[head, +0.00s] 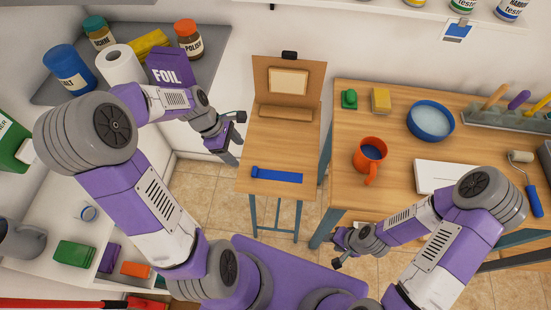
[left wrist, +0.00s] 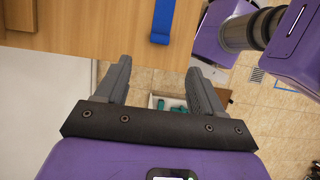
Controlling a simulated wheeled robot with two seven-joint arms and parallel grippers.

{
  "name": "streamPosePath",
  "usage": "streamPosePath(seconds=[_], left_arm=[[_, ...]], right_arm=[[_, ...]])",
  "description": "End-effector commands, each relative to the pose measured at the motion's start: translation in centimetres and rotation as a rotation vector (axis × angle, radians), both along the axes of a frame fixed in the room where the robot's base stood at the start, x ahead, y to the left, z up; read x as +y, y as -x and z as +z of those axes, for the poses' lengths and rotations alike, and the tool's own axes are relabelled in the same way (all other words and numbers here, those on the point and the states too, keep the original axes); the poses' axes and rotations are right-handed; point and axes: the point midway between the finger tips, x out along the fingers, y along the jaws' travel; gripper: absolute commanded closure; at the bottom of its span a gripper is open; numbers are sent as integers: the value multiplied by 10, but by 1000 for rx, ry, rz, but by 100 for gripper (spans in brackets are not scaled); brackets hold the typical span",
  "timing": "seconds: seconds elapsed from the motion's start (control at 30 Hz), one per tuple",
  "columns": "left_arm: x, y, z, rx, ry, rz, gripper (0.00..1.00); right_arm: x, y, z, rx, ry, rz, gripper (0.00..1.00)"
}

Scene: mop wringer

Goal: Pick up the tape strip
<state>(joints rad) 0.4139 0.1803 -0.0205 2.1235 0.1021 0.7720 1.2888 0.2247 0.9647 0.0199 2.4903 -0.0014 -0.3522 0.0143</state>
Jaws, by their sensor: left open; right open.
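The blue tape strip (head: 277,175) lies flat across the narrow wooden table (head: 262,150), with a thicker end at its left. It also shows at the top of the left wrist view (left wrist: 163,18), beyond my fingertips. My left gripper (head: 238,140) is open and empty, up and left of the strip by the table's left edge. In the left wrist view its two fingers (left wrist: 160,72) are spread with nothing between them. My right gripper (head: 338,249) is open and empty, below and right of the strip, near the larger table's front left corner.
An upright board (head: 288,60) stands at the narrow table's back. The larger table (head: 390,110) at right holds an orange mug (head: 370,158), a blue bowl (head: 430,121), a sponge (head: 380,101) and a paint roller (head: 526,180). A gap separates the tables. A foil box (head: 170,72) stands on the left shelf.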

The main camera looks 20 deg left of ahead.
Motion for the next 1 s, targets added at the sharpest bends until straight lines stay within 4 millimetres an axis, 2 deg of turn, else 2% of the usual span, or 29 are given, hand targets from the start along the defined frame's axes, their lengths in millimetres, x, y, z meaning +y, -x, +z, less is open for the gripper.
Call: streamPosePath(seconds=[0.33,0.57,0.9,1.0], left_arm=[[-20,-4,-50,3,2,-5,32],[-27,-6,-66,2,0,-3,32],[-46,-9,-108,2,2,-4,32],[-48,-10,-111,0,0,-2,32]], right_arm=[[0,1,-19,1,0,-1,57],[0,0,-24,0,0,0,57],[0,0,-42,0,0,0,57],[0,0,-43,0,0,0,57]])
